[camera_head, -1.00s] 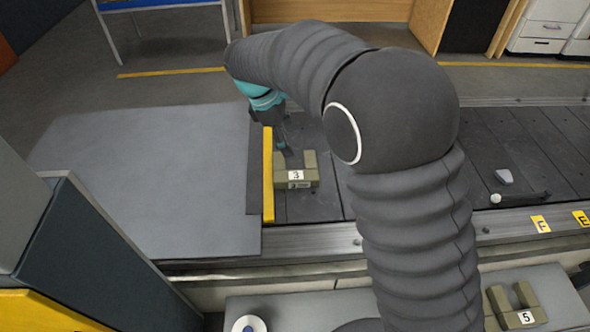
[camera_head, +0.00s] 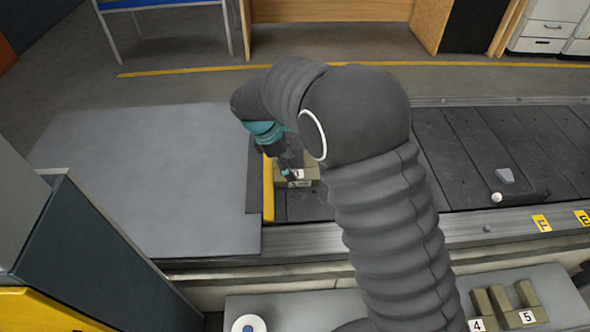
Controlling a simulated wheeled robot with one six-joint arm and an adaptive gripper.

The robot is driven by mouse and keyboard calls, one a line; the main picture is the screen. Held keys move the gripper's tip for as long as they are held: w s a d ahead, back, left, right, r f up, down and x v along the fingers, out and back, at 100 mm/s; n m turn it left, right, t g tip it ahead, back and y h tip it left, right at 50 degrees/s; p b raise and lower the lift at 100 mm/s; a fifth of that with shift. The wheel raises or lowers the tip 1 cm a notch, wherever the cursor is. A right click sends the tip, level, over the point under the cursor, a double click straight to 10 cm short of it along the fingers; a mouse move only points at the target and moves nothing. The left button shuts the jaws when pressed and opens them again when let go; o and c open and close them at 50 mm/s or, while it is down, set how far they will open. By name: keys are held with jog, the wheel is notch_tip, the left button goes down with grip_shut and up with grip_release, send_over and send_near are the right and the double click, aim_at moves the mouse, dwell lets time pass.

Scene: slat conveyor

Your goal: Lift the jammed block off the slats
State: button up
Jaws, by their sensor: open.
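The block (camera_head: 307,183) is olive-tan with a white number label. It sits on the dark slats (camera_head: 305,206) at the left end of the conveyor, just right of the yellow bar (camera_head: 268,190). My gripper (camera_head: 290,174) is open and points down at the block, covering much of its upper part and label. The fingertips overlap the block in the picture. I cannot tell whether they touch it or straddle it.
A grey plate (camera_head: 150,180) lies left of the yellow bar. A grey piece (camera_head: 505,176) and a small white ball (camera_head: 496,197) are on the right slats. Similar blocks labelled 4 (camera_head: 482,309) and 5 (camera_head: 518,305) stand on the front ledge (camera_head: 290,310).

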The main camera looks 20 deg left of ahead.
aim_at(296, 174)
jog(key=shift+x, duration=2.35)
jog(key=shift+d, duration=0.1)
grip_shut()
